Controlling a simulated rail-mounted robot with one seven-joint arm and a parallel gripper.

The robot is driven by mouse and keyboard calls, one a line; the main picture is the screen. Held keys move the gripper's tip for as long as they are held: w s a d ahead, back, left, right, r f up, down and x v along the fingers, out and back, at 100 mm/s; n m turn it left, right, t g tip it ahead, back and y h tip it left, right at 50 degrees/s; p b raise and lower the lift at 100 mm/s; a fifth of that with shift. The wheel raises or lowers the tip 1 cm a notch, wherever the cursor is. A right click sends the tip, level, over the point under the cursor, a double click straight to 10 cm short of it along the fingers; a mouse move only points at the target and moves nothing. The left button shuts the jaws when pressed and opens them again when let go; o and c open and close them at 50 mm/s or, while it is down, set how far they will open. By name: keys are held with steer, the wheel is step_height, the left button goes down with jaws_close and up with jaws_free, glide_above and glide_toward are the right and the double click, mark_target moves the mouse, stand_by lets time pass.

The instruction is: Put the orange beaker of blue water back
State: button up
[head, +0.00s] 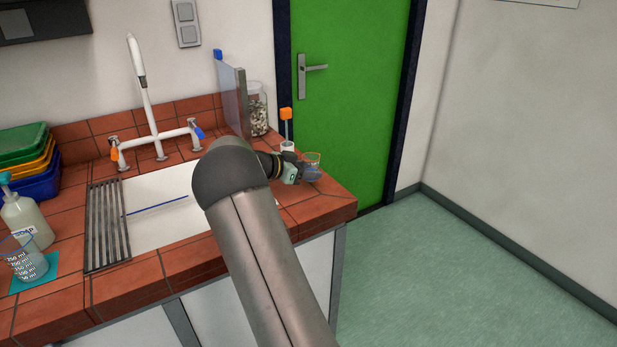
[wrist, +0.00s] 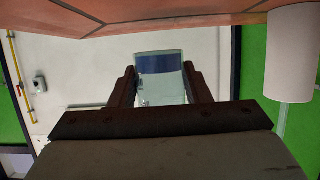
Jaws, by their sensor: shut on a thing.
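My gripper (head: 301,168) is at the far right end of the tiled bench. It is shut on a small clear beaker (head: 312,161) with an orange rim and blue liquid low inside. In the wrist view my gripper (wrist: 159,72) has a finger on each side of the beaker (wrist: 160,88), and the blue liquid shows as a dark band at the picture's upper end. That view looks upside down, with the tiles along the top. The beaker looks upright. I cannot tell whether its base touches the tiles.
A white holder (head: 287,147) with an orange-topped tool (head: 286,115) stands close to my gripper. A glass jar (head: 258,110) is behind. Left are the sink (head: 150,240), a soap bottle (head: 24,218) and another beaker (head: 27,264) on a teal mat (head: 45,284). The bench edge is near.

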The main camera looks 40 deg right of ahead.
step_height(320, 180, down, 3)
steer(key=shift+w+d+f+b, duration=0.1)
steer(key=shift+d+f+b, duration=0.05)
steer(key=shift+b, duration=0.55)
steer(key=o, duration=1.2)
steer(key=shift+p, duration=1.2)
